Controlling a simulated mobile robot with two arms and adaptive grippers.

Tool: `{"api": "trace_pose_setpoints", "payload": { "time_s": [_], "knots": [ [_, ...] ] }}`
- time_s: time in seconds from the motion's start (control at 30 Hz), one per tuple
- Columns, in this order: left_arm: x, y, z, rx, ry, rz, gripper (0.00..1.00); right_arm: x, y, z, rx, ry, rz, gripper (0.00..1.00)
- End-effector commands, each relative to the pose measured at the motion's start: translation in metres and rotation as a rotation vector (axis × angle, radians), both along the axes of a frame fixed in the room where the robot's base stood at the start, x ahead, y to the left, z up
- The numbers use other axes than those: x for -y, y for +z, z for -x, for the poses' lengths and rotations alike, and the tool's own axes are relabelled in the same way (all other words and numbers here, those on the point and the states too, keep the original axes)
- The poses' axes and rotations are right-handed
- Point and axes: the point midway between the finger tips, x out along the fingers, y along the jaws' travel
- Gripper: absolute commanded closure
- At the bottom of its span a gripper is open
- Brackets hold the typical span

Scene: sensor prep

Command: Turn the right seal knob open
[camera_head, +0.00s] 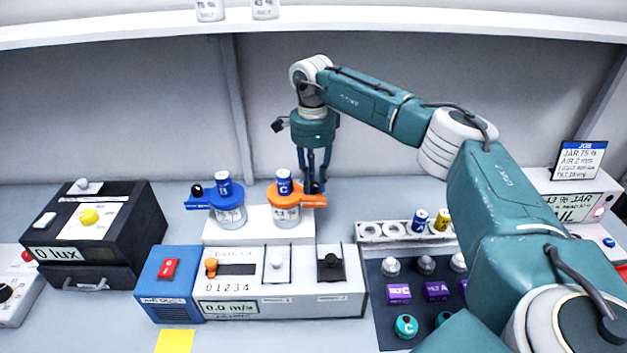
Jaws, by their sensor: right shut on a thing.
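The right jar (286,217) is clear with an orange collar (283,199), and stands at the right of a white block (255,238). A blue can marked C (284,182) sits on its top. The orange collar has an arm reaching right, where the dark right seal knob (313,188) sits mostly hidden by the fingers. My right gripper (316,186) points straight down from above with its fingers shut on that knob. The knob's exact angle cannot be made out. My left gripper is not in view.
A similar jar with a blue collar (229,201) and dark knob (197,190) stands left of the right jar. In front lies a control box with a slider scale (240,284). A black lux box (115,230) stands left. My right arm covers the right side.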

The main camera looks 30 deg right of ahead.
Motion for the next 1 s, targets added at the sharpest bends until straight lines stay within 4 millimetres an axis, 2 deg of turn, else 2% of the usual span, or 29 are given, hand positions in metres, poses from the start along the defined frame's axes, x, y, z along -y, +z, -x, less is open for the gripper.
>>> {"api": "trace_pose_setpoints", "payload": {
  "time_s": [0.27,1.0],
  "knots": [
    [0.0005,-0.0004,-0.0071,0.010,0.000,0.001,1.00,-0.0014,0.0022,-0.0025,0.006,-0.162,-0.004,1.00],
    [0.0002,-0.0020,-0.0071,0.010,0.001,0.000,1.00,0.0007,0.0047,-0.0045,0.012,-0.860,-0.008,1.00]
  ]
}}
